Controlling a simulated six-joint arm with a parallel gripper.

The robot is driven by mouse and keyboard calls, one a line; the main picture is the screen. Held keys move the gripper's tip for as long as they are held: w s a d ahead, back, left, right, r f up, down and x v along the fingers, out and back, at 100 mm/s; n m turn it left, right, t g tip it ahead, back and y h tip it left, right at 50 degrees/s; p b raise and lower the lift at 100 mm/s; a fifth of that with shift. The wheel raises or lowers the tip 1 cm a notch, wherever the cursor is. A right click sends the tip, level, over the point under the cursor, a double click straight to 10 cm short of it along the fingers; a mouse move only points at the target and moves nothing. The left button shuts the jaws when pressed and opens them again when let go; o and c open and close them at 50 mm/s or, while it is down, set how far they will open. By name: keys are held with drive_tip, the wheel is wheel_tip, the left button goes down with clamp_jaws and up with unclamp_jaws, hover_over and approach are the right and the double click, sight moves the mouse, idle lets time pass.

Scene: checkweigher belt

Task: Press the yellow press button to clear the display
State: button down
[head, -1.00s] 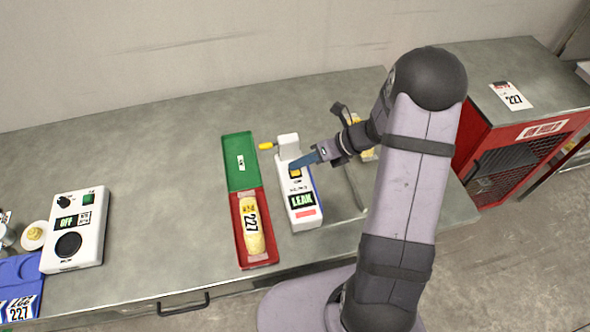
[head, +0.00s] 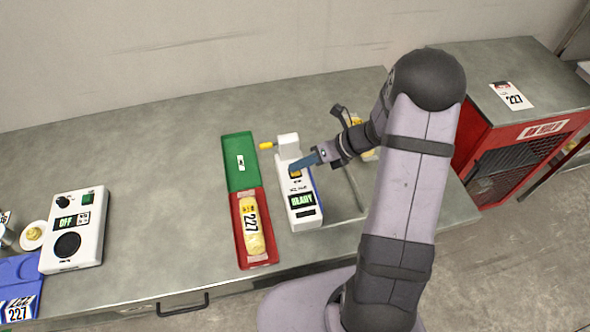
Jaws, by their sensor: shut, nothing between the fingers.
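The yellow press button (head: 295,174) sits on the upper part of a white device (head: 307,218) on the bench. The device's display (head: 302,200) reads READY in green on black. My gripper (head: 293,168) is shut and empty, with its blue fingertips at the button's upper edge. They cover part of the button. I cannot tell from this view whether they touch it or sit just above it.
Left of the device lies a red and green tray (head: 241,176) with a yellow packet (head: 252,228) marked 227. A white control box (head: 75,230) reading OFF stands further left. A red cabinet (head: 510,150) is at right. The back left of the bench is clear.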

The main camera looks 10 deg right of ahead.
sight(300, 172)
idle(0.5)
drive_tip(key=shift+r+p, duration=0.8)
drive_tip(key=shift+p, duration=0.15)
wheel_tip(300, 172, up, 5)
drive_tip(key=p, duration=0.5)
idle(0.7)
